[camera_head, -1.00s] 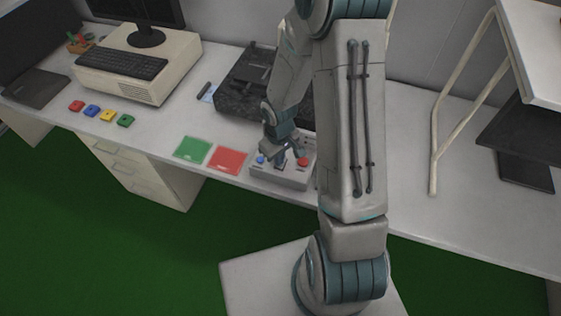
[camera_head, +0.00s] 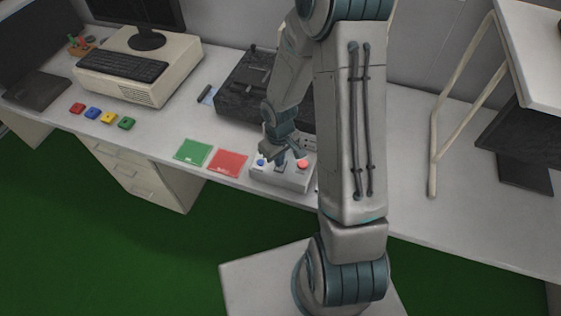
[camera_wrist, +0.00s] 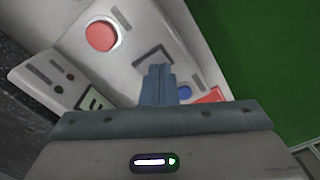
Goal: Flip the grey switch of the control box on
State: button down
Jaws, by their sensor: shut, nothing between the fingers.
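The control box (camera_head: 290,182) is a pale grey box near the front edge of the desk. Its red button (camera_head: 303,163) is on the right of its top and also shows in the wrist view (camera_wrist: 101,36). A blue button (camera_head: 260,162) is on the left of its top. My gripper (camera_head: 281,162) is shut and empty over the middle of the box top, between the two buttons. In the wrist view its fingertips (camera_wrist: 160,70) are together at a dark-edged switch recess (camera_wrist: 152,55). The grey switch is hidden behind the fingers, so its position cannot be told.
A green square (camera_head: 193,152) and a red square (camera_head: 229,162) lie left of the box. A dark bulky device (camera_head: 243,85) stands behind it. Several coloured blocks, a keyboard (camera_head: 122,63) and a computer are farther left.

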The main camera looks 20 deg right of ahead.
jog(key=shift+r+p, duration=1.8)
jog(key=shift+r, duration=0.8)
jog(key=s+d+r+m+t+h+b, duration=0.1)
jog(key=s+r, duration=0.1)
jog(key=r, duration=0.5)
jog(key=s+r+m+t, duration=0.1)
jog(key=s+r, duration=0.1)
jog(key=r, duration=0.6)
jog(key=s+a+r+m+t+y+b, duration=0.1)
jog(key=s+r+m, duration=0.1)
jog(key=s+r, duration=0.7)
jog(key=shift+s+r+m+t+b, duration=0.3)
jog(key=shift+s+m+t, duration=0.1)
jog(key=shift+s, duration=0.3)
